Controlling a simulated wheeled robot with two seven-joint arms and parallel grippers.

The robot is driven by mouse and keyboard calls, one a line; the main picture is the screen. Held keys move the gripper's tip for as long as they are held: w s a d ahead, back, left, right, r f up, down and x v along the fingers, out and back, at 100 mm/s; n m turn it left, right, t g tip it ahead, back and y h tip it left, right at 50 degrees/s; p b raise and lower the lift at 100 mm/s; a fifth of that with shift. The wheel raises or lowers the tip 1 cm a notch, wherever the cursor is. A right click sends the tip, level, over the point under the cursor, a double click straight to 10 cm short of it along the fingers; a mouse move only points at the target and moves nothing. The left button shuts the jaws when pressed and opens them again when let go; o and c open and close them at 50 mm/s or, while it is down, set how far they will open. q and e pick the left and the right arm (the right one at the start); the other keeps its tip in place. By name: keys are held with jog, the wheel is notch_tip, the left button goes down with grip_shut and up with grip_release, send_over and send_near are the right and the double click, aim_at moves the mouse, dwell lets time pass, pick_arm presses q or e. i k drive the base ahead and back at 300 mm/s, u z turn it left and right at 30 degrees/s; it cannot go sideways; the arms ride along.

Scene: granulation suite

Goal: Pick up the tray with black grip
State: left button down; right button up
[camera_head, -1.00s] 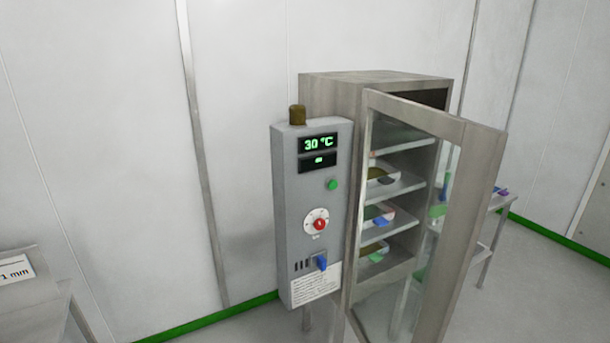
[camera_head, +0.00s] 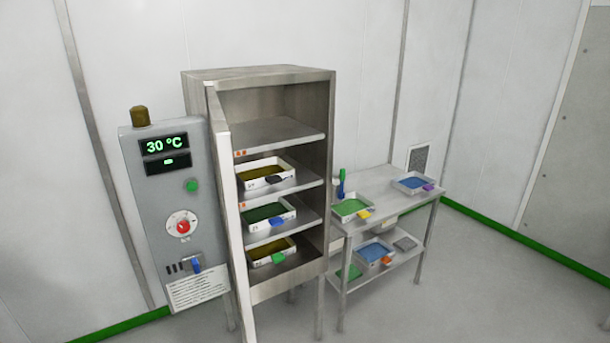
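A white tray with a black grip (camera_head: 273,180) and yellow-olive contents sits on the upper tray shelf of the open steel cabinet (camera_head: 262,75). Its grip points outward toward the cabinet front. Below it, a tray with green contents and a blue grip (camera_head: 277,220) sits on its own shelf. Under that is a tray with olive contents and a green grip (camera_head: 278,257). The cabinet door (camera_head: 228,215) stands open at the left, seen nearly edge-on. Neither of my grippers is in view.
A control box (camera_head: 160,210) reading 30 °C stands left of the door. At right, a steel table (camera_head: 380,195) carries a yellow-grip tray (camera_head: 352,208) and a purple-grip tray (camera_head: 412,183). Its lower shelf holds an orange-grip tray (camera_head: 373,251). The floor (camera_head: 470,290) at right is clear.

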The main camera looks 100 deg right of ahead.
aim_at(273, 170)
jog(key=u, duration=0.05)
jog(key=k, duration=1.3)
jog(key=z, duration=1.65)
